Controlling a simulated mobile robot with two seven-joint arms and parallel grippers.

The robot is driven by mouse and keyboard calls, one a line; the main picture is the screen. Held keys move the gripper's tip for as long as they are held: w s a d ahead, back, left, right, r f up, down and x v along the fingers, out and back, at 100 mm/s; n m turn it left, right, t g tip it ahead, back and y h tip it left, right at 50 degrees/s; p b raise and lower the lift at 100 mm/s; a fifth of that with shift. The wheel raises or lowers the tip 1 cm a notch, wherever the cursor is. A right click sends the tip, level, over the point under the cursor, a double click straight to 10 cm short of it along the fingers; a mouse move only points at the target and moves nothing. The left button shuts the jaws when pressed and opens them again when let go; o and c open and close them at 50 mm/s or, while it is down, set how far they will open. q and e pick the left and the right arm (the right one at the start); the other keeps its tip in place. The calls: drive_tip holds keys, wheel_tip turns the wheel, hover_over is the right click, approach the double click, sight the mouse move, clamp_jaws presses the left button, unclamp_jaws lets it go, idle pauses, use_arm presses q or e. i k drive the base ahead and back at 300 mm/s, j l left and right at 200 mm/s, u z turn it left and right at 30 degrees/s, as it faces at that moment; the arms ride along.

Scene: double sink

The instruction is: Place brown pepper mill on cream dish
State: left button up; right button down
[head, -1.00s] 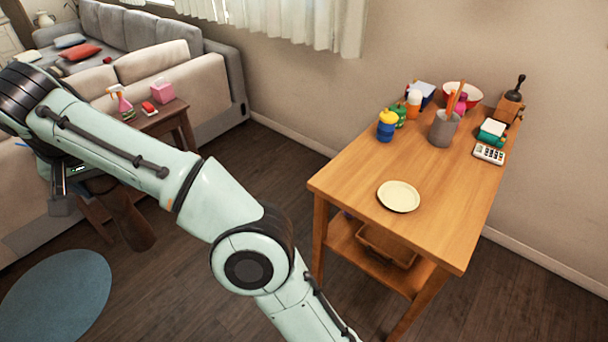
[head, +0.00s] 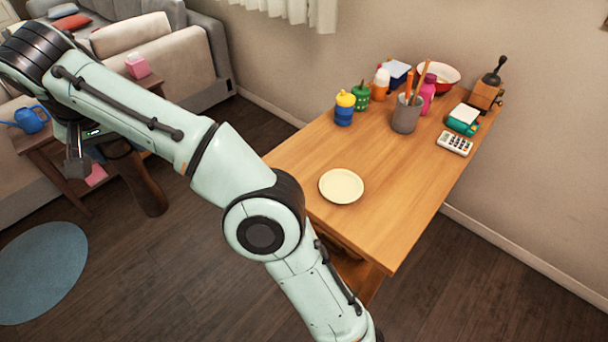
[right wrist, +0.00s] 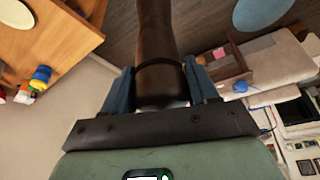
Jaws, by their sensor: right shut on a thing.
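The brown pepper mill (head: 142,185) is in my right gripper (head: 98,158), at the left of the head view, tilted and held above the dark floor. In the right wrist view the mill (right wrist: 157,45) sits between the two fingers (right wrist: 160,88), pointing away from the palm. Its far end is cut off there. The cream dish (head: 341,187) lies empty on the wooden table, well to the right of the gripper. It also shows at the top left corner of the right wrist view (right wrist: 17,13). My left gripper is not in view.
The wooden table (head: 400,215) has free room around the dish. Toward its back stand a grey utensil cup (head: 405,117), a blue and yellow bottle (head: 344,110), a calculator (head: 455,143) and a coffee grinder (head: 486,94). A side table with a blue watering can (head: 31,119) is at left.

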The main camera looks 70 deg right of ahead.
sight(341, 187)
drive_tip(key=k+l, duration=1.1)
drive_tip(key=l, duration=0.15)
